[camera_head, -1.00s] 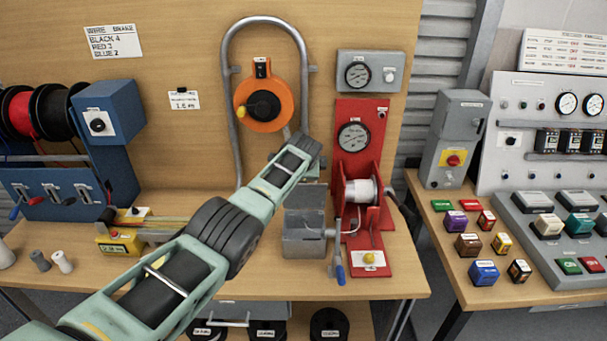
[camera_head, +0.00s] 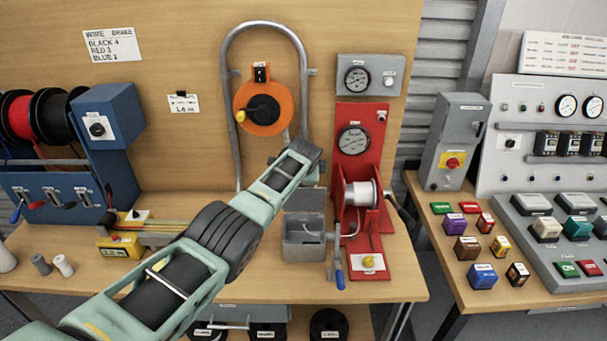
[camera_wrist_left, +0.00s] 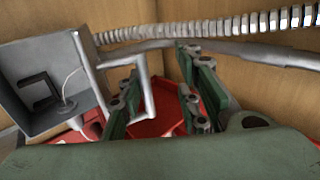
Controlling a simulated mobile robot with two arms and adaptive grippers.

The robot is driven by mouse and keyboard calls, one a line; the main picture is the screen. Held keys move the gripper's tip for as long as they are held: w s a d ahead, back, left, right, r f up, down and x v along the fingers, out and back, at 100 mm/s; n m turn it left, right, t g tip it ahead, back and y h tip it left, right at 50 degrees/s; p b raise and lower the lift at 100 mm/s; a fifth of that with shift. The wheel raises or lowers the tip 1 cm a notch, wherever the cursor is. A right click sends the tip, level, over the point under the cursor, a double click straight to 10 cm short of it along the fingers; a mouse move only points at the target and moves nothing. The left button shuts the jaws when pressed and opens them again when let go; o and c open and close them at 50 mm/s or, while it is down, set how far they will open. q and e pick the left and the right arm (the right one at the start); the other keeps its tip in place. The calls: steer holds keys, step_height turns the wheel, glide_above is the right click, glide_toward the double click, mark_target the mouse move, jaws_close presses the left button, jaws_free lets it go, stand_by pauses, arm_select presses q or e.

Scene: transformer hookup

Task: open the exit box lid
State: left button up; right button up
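The exit box (camera_head: 303,247) is a small grey box on the bench, left of the red winding stand. Its grey lid (camera_head: 305,200) stands raised at the back, and the inside shows. In the left wrist view the open box (camera_wrist_left: 28,98) is at the left, with a black bracket and a pale wire inside. A grey bar frame (camera_wrist_left: 146,85) lies beside it. My right gripper is not in view.
The red stand (camera_head: 362,205) with a white spool and a blue-handled crank (camera_head: 339,272) is close on the right. A grey conduit arch (camera_head: 228,110) and an orange reel (camera_head: 264,107) are behind. A yellow device (camera_head: 118,245) is left. Bench front is mostly clear.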

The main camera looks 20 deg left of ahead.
arm_select(q)
steer(key=r+p, duration=0.8)
steer(key=shift+s+r, duration=0.25)
steer(key=shift+s, duration=0.1)
steer(key=shift+s+r, duration=0.1)
steer(key=shift+w+f, duration=0.25)
steer(key=shift+f, duration=0.1)
steer(key=shift+s+d+r, duration=0.1)
steer(key=shift+s, duration=0.05)
